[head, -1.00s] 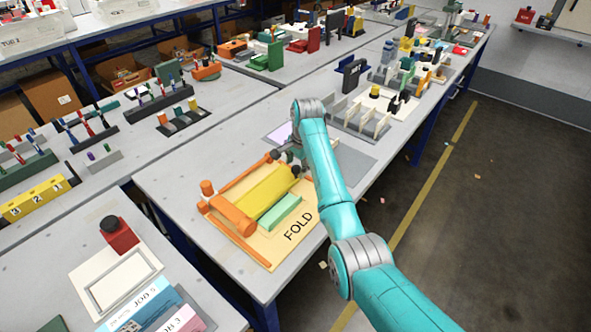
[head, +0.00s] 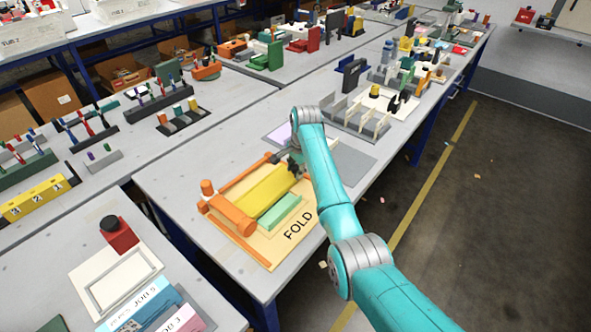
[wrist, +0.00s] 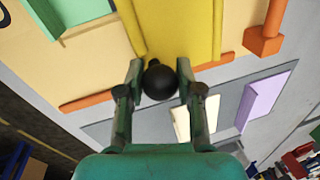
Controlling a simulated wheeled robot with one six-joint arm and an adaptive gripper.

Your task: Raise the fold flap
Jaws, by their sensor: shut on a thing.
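The yellow fold flap (head: 262,192) lies between orange rails on the tan board marked FOLD (head: 301,229). It also fills the top middle of the wrist view (wrist: 190,30). A black round knob (wrist: 159,82) sits at the flap's near end in the wrist view. My gripper (wrist: 159,68) has one finger on each side of this knob and is shut on it. In the head view my gripper (head: 292,163) is at the flap's far right end, where it partly hides the knob. I cannot tell whether the flap is lifted at all.
A pale green block (head: 280,210) lies beside the flap. An orange roller-like part (head: 232,216) stands at the flap's left end. A grey slotted rack (head: 355,122) is behind my arm. A lilac sheet (wrist: 265,104) lies near the board.

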